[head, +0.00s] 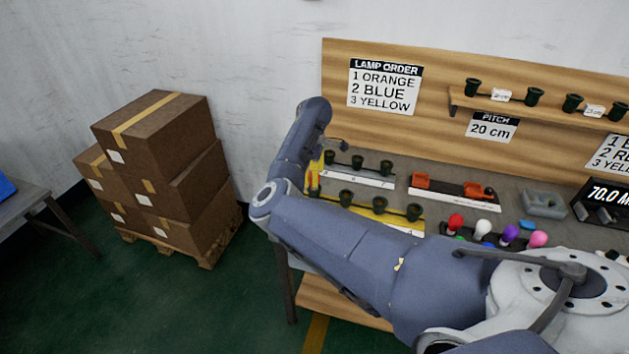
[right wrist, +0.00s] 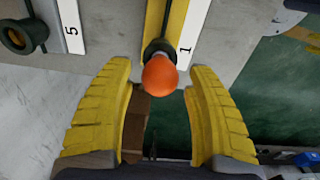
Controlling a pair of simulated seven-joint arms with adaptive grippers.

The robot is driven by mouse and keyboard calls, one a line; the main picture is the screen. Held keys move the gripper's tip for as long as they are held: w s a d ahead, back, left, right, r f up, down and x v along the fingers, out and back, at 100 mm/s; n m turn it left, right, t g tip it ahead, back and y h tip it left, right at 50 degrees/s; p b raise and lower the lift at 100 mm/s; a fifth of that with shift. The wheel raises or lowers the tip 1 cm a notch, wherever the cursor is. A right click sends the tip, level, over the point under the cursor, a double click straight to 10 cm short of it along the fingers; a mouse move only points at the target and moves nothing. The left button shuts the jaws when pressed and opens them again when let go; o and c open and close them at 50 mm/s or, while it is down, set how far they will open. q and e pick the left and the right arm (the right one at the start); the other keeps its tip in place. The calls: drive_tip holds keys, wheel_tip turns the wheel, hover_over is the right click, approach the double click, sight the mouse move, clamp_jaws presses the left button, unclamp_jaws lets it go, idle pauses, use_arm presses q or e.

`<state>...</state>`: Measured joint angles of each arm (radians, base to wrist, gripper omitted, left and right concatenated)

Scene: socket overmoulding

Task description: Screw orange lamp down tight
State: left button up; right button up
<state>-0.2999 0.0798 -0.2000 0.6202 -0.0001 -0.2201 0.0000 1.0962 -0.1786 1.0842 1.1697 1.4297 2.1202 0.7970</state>
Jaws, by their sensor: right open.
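The orange lamp (right wrist: 159,74) sits base-first in a dark socket (right wrist: 157,46) beside the number 1 on the yellow strip, in the right wrist view. I cannot tell how deep its thread sits. My right gripper (right wrist: 160,84) is open, with one yellow finger on each side of the bulb and a visible gap to both. In the head view my right gripper's yellow fingers (head: 315,175) show at the left end of the yellow strip (head: 405,224). My left gripper is not in view.
A white strip with dark sockets (head: 358,177) lies behind the yellow one. Several coloured lamps (head: 510,235) stand in a rack to the right. An orange-part tray (head: 455,192) lies behind them. Stacked boxes (head: 165,175) stand on the floor at left.

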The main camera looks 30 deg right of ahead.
drive_tip(key=shift+n, duration=2.6)
drive_tip(key=shift+o, duration=0.3)
drive_tip(key=c, duration=1.1)
drive_tip(key=m, duration=0.4)
drive_tip(key=shift+m, duration=0.3)
drive_tip(key=shift+m, duration=0.5)
drive_tip(key=o, duration=0.6)
drive_tip(key=shift+m, duration=0.3)
drive_tip(key=o, duration=0.4)
drive_tip(key=shift+o, duration=0.2)
